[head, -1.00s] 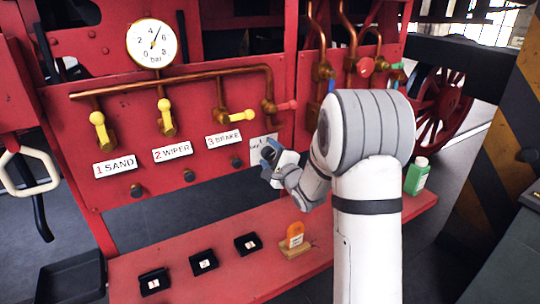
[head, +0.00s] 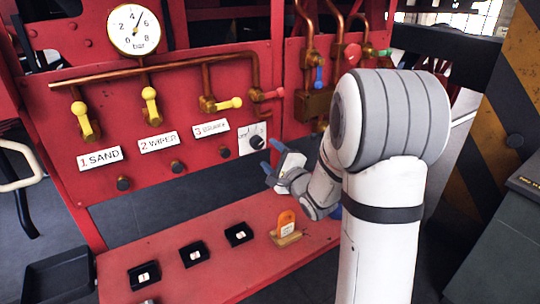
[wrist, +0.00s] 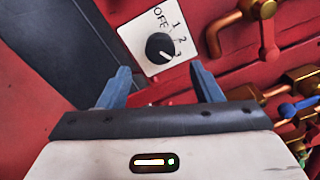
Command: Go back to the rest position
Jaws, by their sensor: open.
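My gripper (head: 272,160) is open and empty in front of the red panel (head: 185,110). In the wrist view its two blue fingers (wrist: 160,85) stand wide apart, with the black rotary knob (wrist: 160,47) seen between and beyond them. The knob sits on a white plate marked OFF, 1, 2, 3. In the head view the knob (head: 256,142) is just above and left of the fingers, apart from them. My gripper is above the red shelf.
The red shelf (head: 215,270) carries several small black trays (head: 193,253) and an orange tag on a wooden stand (head: 286,228). Yellow-handled valves (head: 151,105) and a gauge (head: 133,30) are on the panel. A striped post (head: 500,130) stands at right.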

